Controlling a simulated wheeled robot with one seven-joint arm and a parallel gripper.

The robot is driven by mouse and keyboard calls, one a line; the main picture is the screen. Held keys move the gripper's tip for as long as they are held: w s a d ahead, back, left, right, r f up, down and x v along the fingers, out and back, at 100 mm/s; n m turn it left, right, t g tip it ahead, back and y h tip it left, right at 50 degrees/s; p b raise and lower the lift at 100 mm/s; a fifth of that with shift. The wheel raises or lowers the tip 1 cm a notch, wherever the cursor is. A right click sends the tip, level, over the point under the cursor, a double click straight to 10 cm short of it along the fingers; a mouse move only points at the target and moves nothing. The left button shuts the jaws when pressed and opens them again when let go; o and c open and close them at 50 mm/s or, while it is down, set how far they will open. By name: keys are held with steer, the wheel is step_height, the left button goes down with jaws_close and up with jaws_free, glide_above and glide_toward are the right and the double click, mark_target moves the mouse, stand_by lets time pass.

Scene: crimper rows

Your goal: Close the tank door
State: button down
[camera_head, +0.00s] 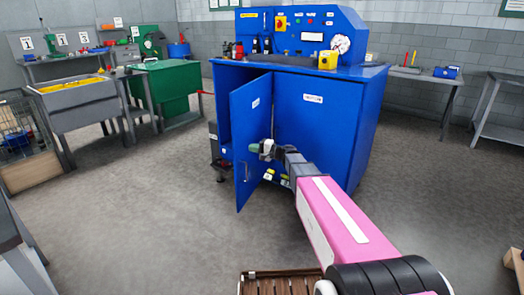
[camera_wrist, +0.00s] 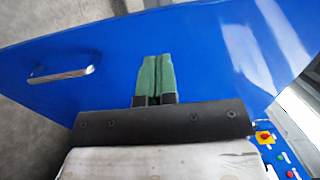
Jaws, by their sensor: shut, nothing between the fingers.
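The blue tank door (camera_head: 250,125) stands ajar on the left front of the blue crimper cabinet (camera_head: 318,128). A dark opening shows to its left. Its metal handle (camera_head: 246,172) is near the free lower edge, and the handle also shows at the left of the wrist view (camera_wrist: 62,75). My gripper (camera_head: 254,148) is shut and empty, with its green fingers at the door. In the wrist view the green fingertips (camera_wrist: 157,60) point at the blue door panel (camera_wrist: 120,50), right of the handle. I cannot tell whether they touch it.
A control panel with gauge (camera_head: 340,43) and a yellow box (camera_head: 327,60) are on top of the cabinet. A green tank (camera_head: 170,85) and a grey bin (camera_head: 80,100) stand at the left. A wooden slatted pallet (camera_head: 280,284) is at the bottom.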

mark_target(237, 145)
steer(key=shift+x, duration=3.2)
